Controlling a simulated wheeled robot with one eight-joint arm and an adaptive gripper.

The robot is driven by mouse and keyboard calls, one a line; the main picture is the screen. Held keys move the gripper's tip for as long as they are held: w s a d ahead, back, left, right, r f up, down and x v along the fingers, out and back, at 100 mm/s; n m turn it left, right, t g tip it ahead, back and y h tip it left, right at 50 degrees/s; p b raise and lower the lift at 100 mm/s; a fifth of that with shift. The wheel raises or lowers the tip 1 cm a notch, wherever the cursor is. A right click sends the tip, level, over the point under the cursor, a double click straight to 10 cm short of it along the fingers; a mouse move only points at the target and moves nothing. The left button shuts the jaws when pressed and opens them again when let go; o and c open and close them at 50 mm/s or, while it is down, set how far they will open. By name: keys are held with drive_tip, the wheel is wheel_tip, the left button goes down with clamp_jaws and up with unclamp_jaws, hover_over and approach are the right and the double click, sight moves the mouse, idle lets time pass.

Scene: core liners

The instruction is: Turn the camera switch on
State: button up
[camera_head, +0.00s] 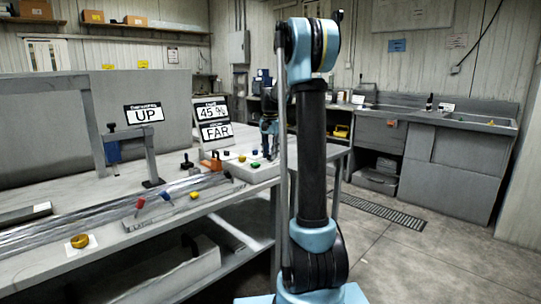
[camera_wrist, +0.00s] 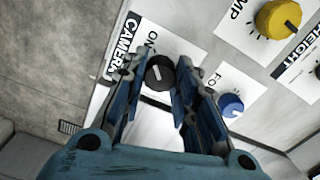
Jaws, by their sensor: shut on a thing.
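The camera switch is a black round knob (camera_wrist: 159,75) with a white pointer line, on a white label reading "CAMERA" with "ON" printed near it. My gripper (camera_wrist: 158,78) has one blue-and-black finger on each side of the knob and is shut on it, in the wrist view. The fingers hide parts of the label and the knob's sides. Which mark the pointer line indicates I cannot tell. In the head view the control panel (camera_head: 252,175) stands at the bench's right end, and my arm partly covers that area; the black knob cannot be made out there.
Close by on the panel are a blue knob (camera_wrist: 231,104) right of my fingers and a yellow knob (camera_wrist: 278,19) at the upper right.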

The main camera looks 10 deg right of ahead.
drive_tip(key=shift+a, duration=0.15)
drive_tip(key=o, duration=1)
drive_tip(key=shift+o, duration=0.2)
drive_tip(key=shift+r, duration=0.25)
wheel_tip(320, 180, up, 11)
drive_tip(key=shift+r, duration=0.2)
